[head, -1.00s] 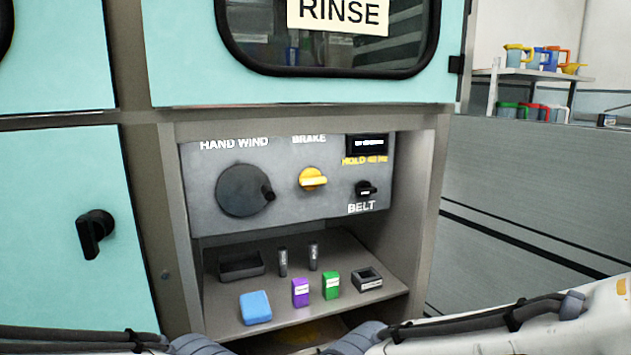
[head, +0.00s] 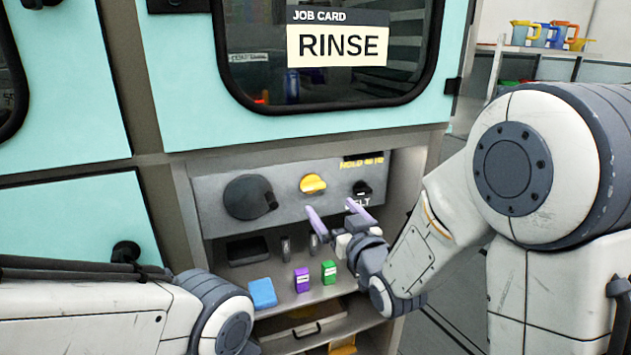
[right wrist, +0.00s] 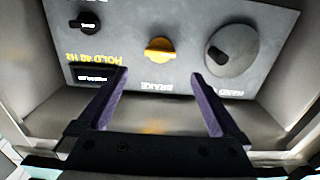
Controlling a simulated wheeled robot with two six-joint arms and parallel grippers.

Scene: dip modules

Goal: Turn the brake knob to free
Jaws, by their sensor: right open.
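The yellow brake knob (head: 312,184) sits on the grey control panel (head: 290,207) in the recess, between the hand wind dial and the belt switch. In the right wrist view, which shows the panel upside down, the brake knob (right wrist: 160,48) stands ahead, roughly centred between my fingers. My right gripper (head: 330,206) is open and empty, its purple fingers pointing at the panel from just below the knob and to its right, apart from it. It also shows in the right wrist view (right wrist: 159,74). My left gripper is out of sight; only its arm shows at lower left.
The dark hand wind dial (head: 249,197) is left of the knob and the black belt switch (head: 361,188) right. On the shelf below are a blue block (head: 262,292), a purple box (head: 302,280), a green box (head: 328,272) and a black tray (head: 247,250).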

